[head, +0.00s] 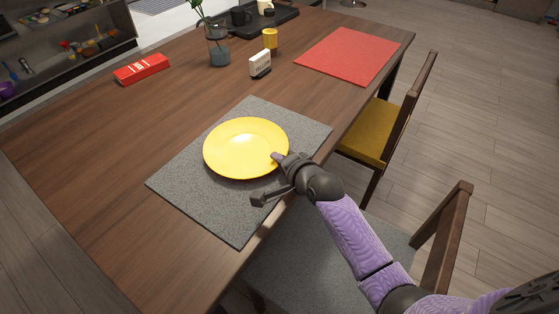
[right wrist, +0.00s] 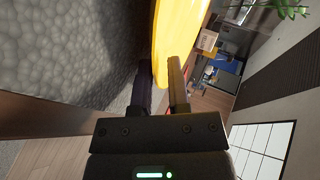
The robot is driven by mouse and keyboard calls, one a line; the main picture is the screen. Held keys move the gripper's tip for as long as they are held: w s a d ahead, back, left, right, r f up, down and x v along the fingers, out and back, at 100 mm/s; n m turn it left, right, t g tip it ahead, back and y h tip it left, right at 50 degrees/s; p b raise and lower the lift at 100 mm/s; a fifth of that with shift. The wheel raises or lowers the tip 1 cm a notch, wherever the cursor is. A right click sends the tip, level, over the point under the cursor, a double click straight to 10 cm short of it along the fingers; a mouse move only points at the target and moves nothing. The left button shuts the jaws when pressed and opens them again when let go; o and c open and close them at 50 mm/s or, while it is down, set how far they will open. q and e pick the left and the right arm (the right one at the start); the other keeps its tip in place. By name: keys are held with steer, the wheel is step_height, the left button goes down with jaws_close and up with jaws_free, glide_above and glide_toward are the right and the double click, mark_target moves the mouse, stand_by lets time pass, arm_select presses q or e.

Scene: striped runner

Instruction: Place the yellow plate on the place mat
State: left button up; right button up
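The yellow plate (head: 244,148) is over the grey place mat (head: 190,200), inside its edges, and looks about level. I cannot tell whether its underside touches the mat. My right gripper (head: 279,158) is at the plate's right rim, with a finger over the rim. In the right wrist view the fingers (right wrist: 160,92) are close together, with the edge of the yellow plate (right wrist: 178,35) between them, and the grey mat (right wrist: 65,45) is to the left. The gripper looks shut on the rim. My left gripper is out of view.
A red place mat (head: 350,54) lies at the far right of the wooden table (head: 110,140). A red box (head: 142,68), a vase (head: 218,48), a small white box (head: 260,64), a yellow cup (head: 270,38) and a dark tray (head: 240,30) stand farther back. Chairs (head: 372,130) line the right side.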

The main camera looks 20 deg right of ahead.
steer(key=shift+s+r, duration=0.1)
steer(key=shift+r, duration=0.1)
arm_select(q)
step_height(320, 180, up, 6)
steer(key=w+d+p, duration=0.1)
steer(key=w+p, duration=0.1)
steer(key=p, duration=0.4)
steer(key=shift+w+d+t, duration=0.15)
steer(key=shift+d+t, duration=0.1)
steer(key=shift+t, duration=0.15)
arm_select(e)
steer(key=v, duration=1.1)
steer(key=shift+s, duration=0.4)
